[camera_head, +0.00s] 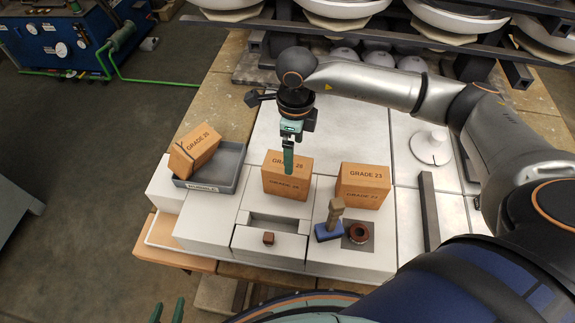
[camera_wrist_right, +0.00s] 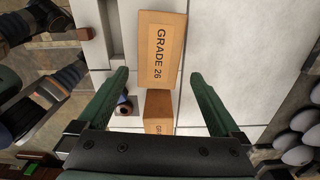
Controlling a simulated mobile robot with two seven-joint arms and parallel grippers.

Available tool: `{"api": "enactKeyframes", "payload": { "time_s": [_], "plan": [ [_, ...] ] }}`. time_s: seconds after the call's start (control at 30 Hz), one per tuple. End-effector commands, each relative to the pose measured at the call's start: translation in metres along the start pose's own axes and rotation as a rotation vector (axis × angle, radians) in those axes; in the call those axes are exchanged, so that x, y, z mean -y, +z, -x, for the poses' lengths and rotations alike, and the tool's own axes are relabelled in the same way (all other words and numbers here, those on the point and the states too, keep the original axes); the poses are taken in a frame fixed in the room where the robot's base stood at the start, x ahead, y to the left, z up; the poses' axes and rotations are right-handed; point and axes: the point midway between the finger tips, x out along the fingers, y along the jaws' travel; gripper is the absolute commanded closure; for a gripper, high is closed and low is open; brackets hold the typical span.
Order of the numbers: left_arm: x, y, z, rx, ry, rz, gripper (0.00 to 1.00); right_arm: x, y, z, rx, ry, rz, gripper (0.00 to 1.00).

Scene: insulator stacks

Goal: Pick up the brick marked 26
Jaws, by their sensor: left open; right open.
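The brick marked 26 (camera_head: 286,176) is an orange-brown block on the white platform, in the middle of the head view. Its top label reads clearly as GRADE 26 in the right wrist view (camera_wrist_right: 161,52). My right gripper (camera_head: 288,160) points down over this brick and hides part of it. In the right wrist view its two green fingers (camera_wrist_right: 157,95) are wide apart, with nothing held between them. My left gripper (camera_head: 168,312) shows only its fingertips at the bottom edge of the head view, apart and empty.
A similar brick, seemingly marked 23 (camera_head: 363,186), stands to the right. Another brick (camera_head: 195,150) lies tilted in a grey tray (camera_head: 232,160) at left.

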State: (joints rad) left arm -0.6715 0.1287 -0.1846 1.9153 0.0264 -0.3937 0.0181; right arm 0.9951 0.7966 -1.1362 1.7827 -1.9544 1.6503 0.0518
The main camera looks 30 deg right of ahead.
Motion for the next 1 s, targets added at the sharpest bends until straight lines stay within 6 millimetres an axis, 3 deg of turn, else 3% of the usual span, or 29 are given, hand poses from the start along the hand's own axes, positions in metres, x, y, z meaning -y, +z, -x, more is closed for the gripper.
{"api": "enactKeyframes", "payload": {
  "time_s": [0.3, 1.0],
  "plan": [
    [-0.001, 0.000, 0.006, 0.010, 0.001, 0.001, 0.50, -0.001, 0.001, -0.054, -0.003, 0.003, 0.000, 0.00],
    [-0.001, -0.006, 0.012, 0.011, 0.000, -0.002, 0.50, -0.001, 0.015, -0.119, -0.001, 0.001, 0.001, 0.00]
  ]
}}
